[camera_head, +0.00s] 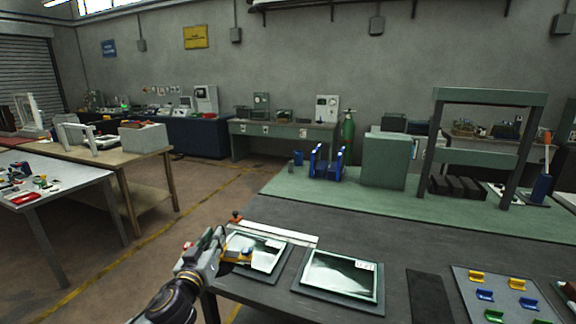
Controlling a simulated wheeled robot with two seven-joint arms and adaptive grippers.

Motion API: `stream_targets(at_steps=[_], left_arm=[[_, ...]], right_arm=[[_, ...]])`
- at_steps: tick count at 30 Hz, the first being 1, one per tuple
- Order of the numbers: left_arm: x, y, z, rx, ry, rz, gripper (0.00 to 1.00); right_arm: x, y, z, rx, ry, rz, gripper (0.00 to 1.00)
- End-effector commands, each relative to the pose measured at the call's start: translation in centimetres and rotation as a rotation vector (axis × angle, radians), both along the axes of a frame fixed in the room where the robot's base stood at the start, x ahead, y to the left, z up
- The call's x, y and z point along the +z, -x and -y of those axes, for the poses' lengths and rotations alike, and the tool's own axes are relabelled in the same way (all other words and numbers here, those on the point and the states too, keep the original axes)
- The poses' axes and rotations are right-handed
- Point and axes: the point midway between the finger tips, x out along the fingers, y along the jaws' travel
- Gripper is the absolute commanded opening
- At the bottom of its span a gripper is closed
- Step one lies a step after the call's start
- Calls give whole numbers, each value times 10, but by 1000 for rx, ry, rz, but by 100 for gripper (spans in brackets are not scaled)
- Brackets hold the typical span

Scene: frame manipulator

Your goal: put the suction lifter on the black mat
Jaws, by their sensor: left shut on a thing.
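My left gripper (228,253) reaches in over the near left corner of the bench. It is shut on a small yellow-and-dark thing that looks to be the suction lifter (245,254), in front of the left glass panel. Its shape is small and partly hidden by the fingers, and I cannot tell whether it touches the panel. The black mat (428,298) is a narrow dark rectangle lying on the bench, right of the right glass panel, and its visible part is bare. My right gripper is not in view.
Two glass panels lie on dark boards, the left one (262,255) by my gripper and the right one (340,275) between it and the mat. A grey tray (460,276) holds several coloured clips. A green frame (438,135) stands at the back.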

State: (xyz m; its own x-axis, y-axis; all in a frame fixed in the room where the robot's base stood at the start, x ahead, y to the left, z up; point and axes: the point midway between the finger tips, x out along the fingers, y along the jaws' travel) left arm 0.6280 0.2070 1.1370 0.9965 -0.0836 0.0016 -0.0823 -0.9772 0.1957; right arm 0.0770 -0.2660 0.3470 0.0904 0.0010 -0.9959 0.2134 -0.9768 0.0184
Motion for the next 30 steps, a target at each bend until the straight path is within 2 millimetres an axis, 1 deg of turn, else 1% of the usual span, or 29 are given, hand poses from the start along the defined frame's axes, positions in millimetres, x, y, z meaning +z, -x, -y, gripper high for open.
stream_targets(at_steps=[12,30], left_arm=[[-38,14,-9,35,4,-1,0],[-94,37,-15,72,4,-1,0]], right_arm=[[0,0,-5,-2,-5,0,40],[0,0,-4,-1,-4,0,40]])
